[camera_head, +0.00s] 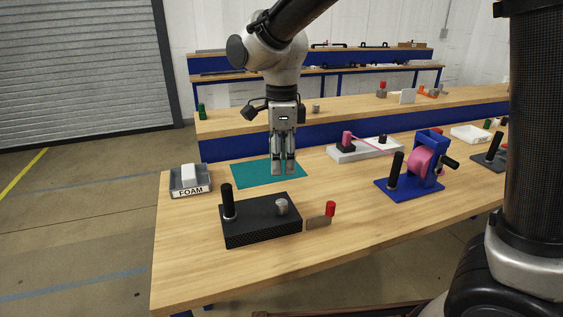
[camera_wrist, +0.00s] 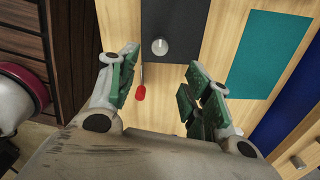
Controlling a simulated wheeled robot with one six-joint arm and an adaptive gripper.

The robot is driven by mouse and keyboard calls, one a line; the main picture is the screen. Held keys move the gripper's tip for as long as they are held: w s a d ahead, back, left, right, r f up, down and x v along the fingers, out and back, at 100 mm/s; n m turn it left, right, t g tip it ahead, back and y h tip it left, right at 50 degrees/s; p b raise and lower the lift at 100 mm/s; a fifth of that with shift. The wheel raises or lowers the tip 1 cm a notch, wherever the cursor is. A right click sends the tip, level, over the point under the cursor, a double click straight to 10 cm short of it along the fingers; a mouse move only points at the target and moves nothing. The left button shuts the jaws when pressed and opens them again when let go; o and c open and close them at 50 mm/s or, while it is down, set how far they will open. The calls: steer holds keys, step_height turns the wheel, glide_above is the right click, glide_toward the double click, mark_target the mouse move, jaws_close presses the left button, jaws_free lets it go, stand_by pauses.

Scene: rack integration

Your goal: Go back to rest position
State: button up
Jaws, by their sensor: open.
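My gripper (camera_head: 284,172) hangs pointing down in front of the teal mat (camera_head: 245,175) in the head view. Its fingers are apart and nothing is held between them. The wrist view shows the gripper (camera_wrist: 163,62) with green finger pads spread over the table. Below it lie a black box with a silver knob (camera_wrist: 160,46) and a red-handled piece (camera_wrist: 140,92), close to the left finger in the picture. In the head view the black box (camera_head: 262,228) and the red-tipped piece (camera_head: 330,209) sit on the table, apart from the gripper.
A grey FOAM tray (camera_head: 190,190) stands at the table's left corner. A blue stand with a pink wheel (camera_head: 422,163) and a pale tray with a pink part (camera_head: 365,150) stand to the right. The wooden table (camera_head: 345,255) has free room at the front. Shelving benches stand behind.

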steer(key=s+d+r+n+t, duration=0.1)
steer(key=s+d+n, duration=0.4)
steer(key=d, duration=0.6)
steer(key=s+d+r+n+t, duration=0.2)
steer(key=s+d+n, duration=0.4)
steer(key=d, duration=0.5)
steer(key=s+d+r+n+t, duration=0.1)
steer(key=s+d+r+n, duration=0.3)
steer(key=d, duration=0.6)
steer(key=s+n, duration=0.1)
steer(key=n, duration=0.1)
steer(key=shift+s+d+n, duration=0.3)
steer(key=shift+d, duration=0.1)
